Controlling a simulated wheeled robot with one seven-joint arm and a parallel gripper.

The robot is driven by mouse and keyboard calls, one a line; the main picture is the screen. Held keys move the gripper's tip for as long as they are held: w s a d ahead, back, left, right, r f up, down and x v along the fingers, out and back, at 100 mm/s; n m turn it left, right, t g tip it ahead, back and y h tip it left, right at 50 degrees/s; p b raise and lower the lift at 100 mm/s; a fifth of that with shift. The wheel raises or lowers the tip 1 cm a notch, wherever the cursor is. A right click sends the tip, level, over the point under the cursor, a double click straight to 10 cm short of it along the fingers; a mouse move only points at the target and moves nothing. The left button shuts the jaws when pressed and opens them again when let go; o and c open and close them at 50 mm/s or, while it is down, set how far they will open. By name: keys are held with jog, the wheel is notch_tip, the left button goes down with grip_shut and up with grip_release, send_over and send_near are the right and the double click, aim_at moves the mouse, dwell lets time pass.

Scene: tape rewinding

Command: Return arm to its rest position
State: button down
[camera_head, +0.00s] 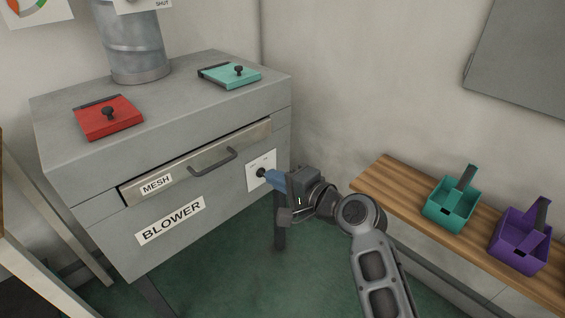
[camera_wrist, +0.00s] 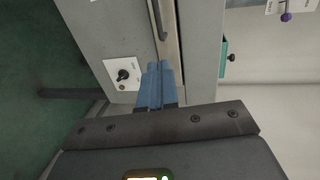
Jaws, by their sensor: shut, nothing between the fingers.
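My gripper (camera_head: 270,177) has blue fingers that are shut and hold nothing. In the head view its fingertips are in front of the white switch plate (camera_head: 261,168) on the front of the grey blower cabinet (camera_head: 205,205). The wrist view shows the closed fingers (camera_wrist: 159,72) pointing at the cabinet front. There, the black knob (camera_wrist: 123,75) on its white plate lies to the left of the fingers, apart from them. In the head view I cannot tell whether the fingertips touch the plate. My arm reaches in from the lower right.
The cabinet has a mesh drawer with a handle (camera_head: 213,160), a red lid (camera_head: 108,117) and a teal lid (camera_head: 230,75) on top. A wooden bench (camera_head: 385,185) at right holds a teal scoop box (camera_head: 452,205) and a purple one (camera_head: 520,240). Green floor lies between.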

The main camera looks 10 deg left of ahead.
jog(key=s+d+f+t+h+p, duration=0.2)
jog(key=s+d+f+h, duration=0.25)
jog(key=s+d, duration=0.65)
jog(key=s+d+f+t+h+p, duration=0.2)
jog(key=s+d+f+h, duration=0.3)
jog(key=s+d, duration=0.55)
jog(key=s+d+r+n+h+p, duration=0.1)
jog(key=s+d+r+n, duration=0.15)
jog(key=s, duration=0.45)
jog(key=s+d+r+n, duration=0.1)
jog(key=s+d+r, duration=0.15)
jog(key=s, duration=0.55)
jog(key=s+d+r+n+t+h+p, duration=0.1)
jog(key=s+d+r+n+h+p, duration=0.1)
jog(key=s+r, duration=1)
jog(key=shift+s+d+r+n, duration=0.2)
jog(key=shift+d+r+n, duration=0.35)
jog(key=shift+r+n, duration=0.4)
jog(key=c, duration=1.8)
grip_release()
